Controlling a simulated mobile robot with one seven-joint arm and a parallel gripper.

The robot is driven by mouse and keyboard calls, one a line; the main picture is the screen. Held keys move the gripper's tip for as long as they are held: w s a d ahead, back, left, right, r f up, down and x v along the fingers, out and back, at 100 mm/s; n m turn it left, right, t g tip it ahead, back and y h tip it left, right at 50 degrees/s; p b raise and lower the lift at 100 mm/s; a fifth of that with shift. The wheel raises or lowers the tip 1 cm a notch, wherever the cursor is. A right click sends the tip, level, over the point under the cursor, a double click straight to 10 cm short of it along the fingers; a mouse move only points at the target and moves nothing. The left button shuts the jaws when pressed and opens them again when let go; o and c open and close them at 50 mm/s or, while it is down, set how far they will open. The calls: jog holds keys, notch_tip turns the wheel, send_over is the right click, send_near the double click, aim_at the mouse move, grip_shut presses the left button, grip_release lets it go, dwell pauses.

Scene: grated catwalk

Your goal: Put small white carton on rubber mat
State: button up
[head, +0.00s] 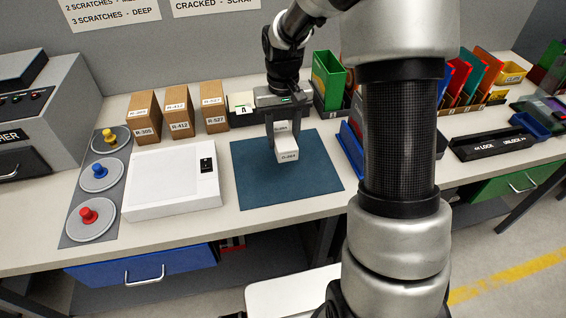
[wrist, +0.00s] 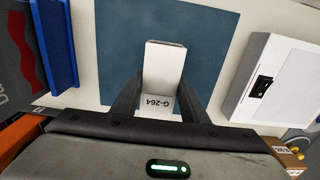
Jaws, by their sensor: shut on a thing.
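The small white carton (head: 287,151) has a dark printed label and is held between the fingers of my gripper (head: 283,140). In the wrist view the carton (wrist: 163,70) sits between the two dark fingers (wrist: 158,98), which are shut on it; its label reads G-264. The blue rubber mat (head: 275,190) lies flat on the workbench, and the carton is over its upper middle part. The mat (wrist: 215,45) also shows behind the carton in the wrist view. I cannot tell whether the carton's underside touches the mat.
A white box with a black switch (head: 173,183) stands left of the mat. Brown cartons (head: 178,113) stand in a row behind it. A blue bin (head: 351,150) is close to the mat's right edge. A green holder (head: 328,80) stands behind it. The mat's front part is clear.

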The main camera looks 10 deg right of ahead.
aim_at(283, 164)
jog(key=shift+f, duration=3.45)
jog(key=shift+f+b, duration=0.1)
jog(key=shift+b, duration=0.2)
jog(key=shift+f, duration=0.15)
jog(key=o, duration=1.1)
